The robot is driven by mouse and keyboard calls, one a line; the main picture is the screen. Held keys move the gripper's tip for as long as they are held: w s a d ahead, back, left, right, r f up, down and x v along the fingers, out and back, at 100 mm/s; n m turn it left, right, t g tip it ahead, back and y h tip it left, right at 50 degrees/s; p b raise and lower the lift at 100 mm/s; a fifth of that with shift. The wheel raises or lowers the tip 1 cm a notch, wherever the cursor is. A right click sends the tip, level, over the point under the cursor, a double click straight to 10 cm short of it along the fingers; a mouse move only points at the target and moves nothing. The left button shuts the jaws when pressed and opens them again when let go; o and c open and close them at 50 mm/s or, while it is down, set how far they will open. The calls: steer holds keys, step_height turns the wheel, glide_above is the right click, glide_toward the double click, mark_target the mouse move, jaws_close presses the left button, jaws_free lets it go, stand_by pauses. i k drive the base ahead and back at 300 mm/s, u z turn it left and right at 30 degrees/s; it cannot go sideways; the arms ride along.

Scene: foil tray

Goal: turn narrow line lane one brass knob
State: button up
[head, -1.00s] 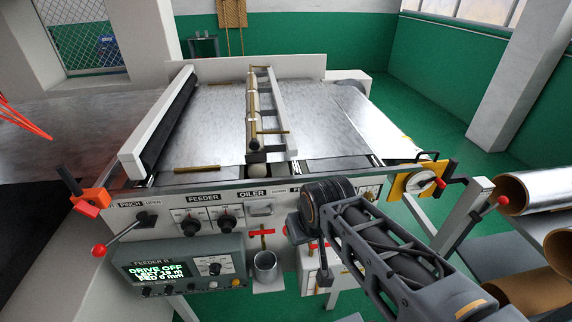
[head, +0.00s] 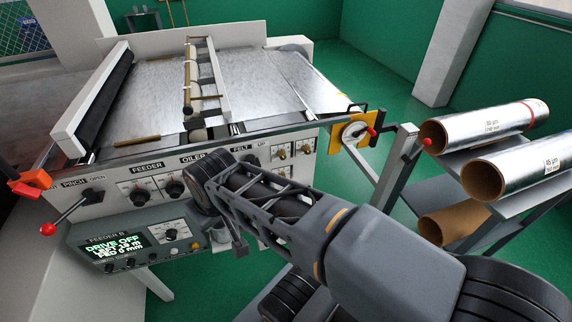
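Several small brass knobs sit on pale plates on the white front panel, right of the FELT label. One upper brass knob (head: 282,155) and another upper brass knob (head: 306,148) show clearly. Lower plates (head: 284,172) are partly covered by my arm. The knob labels are too small to read, so I cannot tell which one is narrow line lane one. My gripper (head: 239,244) seems to point down in front of the panel, below and left of the knobs, mostly hidden by my wrist. Its fingers cannot be made out.
The feeder display (head: 116,246) reads DRIVE OFF. A red-knobbed lever (head: 48,229) sticks out at the left. A yellow crank plate (head: 352,134) stands right of the knobs. Foil rolls (head: 500,127) lie on a rack at the right. Green floor is open between machine and rack.

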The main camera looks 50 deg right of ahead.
mark_target(281, 153)
steer(key=k, duration=0.55)
steer(key=z, duration=1)
steer(key=i, duration=0.5)
steer(key=z, duration=1.15)
steer(key=k, duration=0.95)
steer(key=u, duration=1.5)
steer(key=i, duration=0.5)
steer(key=z, duration=0.05)
